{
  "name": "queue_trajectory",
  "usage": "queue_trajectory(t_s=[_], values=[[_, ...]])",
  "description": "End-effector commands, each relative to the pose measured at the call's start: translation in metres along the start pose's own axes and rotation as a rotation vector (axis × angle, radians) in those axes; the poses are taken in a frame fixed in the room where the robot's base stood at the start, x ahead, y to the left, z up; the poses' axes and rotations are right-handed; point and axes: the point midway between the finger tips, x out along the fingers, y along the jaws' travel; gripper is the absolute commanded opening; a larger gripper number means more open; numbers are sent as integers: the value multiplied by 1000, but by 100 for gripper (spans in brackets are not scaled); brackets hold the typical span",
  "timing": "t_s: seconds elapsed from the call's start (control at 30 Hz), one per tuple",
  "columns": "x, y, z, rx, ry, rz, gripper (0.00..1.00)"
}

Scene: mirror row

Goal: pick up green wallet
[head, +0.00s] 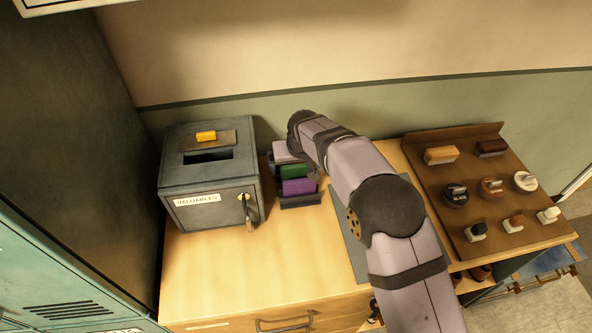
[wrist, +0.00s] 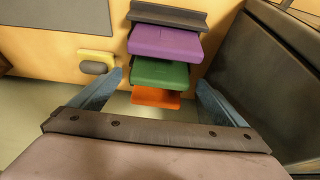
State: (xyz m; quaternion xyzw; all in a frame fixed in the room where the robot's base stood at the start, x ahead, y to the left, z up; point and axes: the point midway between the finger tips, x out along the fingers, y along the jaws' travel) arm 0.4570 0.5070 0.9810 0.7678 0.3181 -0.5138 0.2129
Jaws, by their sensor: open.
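The green wallet (head: 293,171) stands in a rack beside the valuables box, with a purple wallet (head: 298,187) in front of it. In the wrist view the green wallet (wrist: 160,75) lies between the purple wallet (wrist: 166,42) and an orange item (wrist: 157,97). My gripper (wrist: 159,79) is open, with one blue-grey finger on either side of the green wallet in the picture. Nothing is held. I cannot tell how far the fingertips are from the wallet. My arm hides the fingers in the head view.
A grey valuables box (head: 210,177) stands left of the rack, with a key in its door and a yellow item (head: 206,136) on top. A brown board (head: 482,185) with brushes and tins lies at right. Bare wooden counter (head: 255,280) is in front.

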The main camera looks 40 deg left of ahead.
Motion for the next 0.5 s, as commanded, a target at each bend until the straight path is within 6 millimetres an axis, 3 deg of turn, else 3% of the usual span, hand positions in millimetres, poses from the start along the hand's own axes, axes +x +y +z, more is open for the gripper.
queue_trajectory(t_s=[0.23, 0.5], values=[[19, 0, -1, 0, 0, 0, 96], [22, 0, 0, 0, 1, 0, 96]])
